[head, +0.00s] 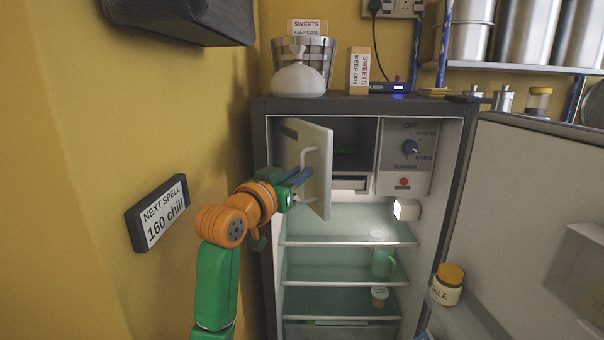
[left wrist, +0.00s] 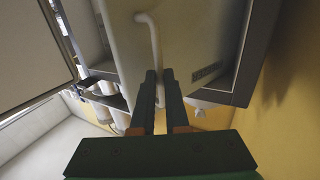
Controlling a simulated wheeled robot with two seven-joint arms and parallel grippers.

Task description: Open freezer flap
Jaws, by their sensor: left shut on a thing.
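The freezer flap (head: 319,163) is a pale panel at the top left of the open fridge. It stands swung out from the freezer compartment (head: 354,145), whose dark inside shows to its right. The flap's white bar handle (head: 307,155) is on the face towards me. In the left wrist view the handle (left wrist: 154,35) runs down the flap (left wrist: 185,45) to my two close-set fingertips (left wrist: 160,76). The exact contact is partly hidden by the fingers. My right gripper is out of view.
The fridge door (head: 530,200) stands wide open at the right, with a yellow-lidded jar (head: 447,285) on its shelf. A control panel (head: 405,157) is right of the compartment. A yellow wall with a sign (head: 158,212) is at the left.

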